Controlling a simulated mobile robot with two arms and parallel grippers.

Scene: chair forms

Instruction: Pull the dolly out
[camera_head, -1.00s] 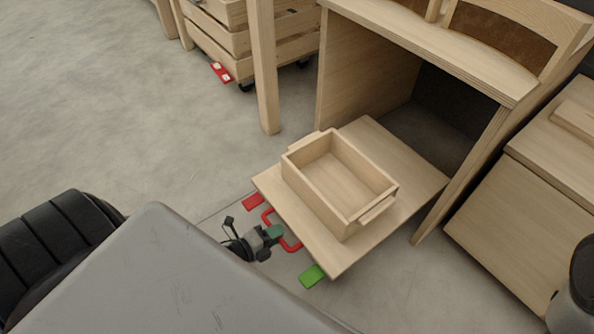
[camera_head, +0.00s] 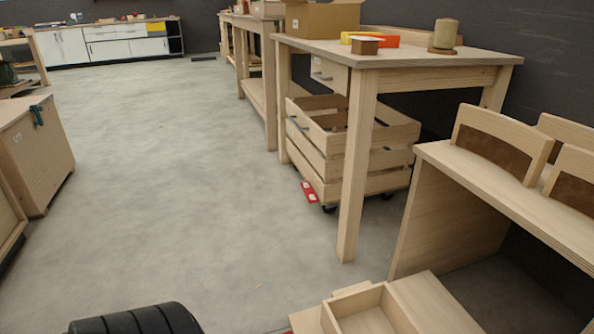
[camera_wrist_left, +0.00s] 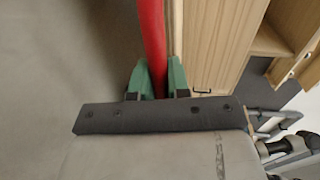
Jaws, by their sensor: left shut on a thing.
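The dolly is a flat pale wooden board (camera_head: 432,305), cut off by the bottom edge of the head view. It lies on the floor in front of the open bay of the low wooden bench (camera_head: 450,200). An open wooden box (camera_head: 368,310) stands on the board. In the left wrist view, the green fingers of my left gripper (camera_wrist_left: 156,78) are shut on the dolly's red handle (camera_wrist_left: 152,35), one on each side. The left gripper is outside the head view. My right gripper is in neither view.
A slatted crate (camera_head: 325,165) on casters, with a red tag (camera_head: 309,192) on the floor beside it, stands under the worktable (camera_head: 420,58). The table's front leg (camera_head: 355,170) is near the dolly. A wooden cabinet (camera_head: 35,150) stands left. The floor (camera_head: 190,170) between is clear.

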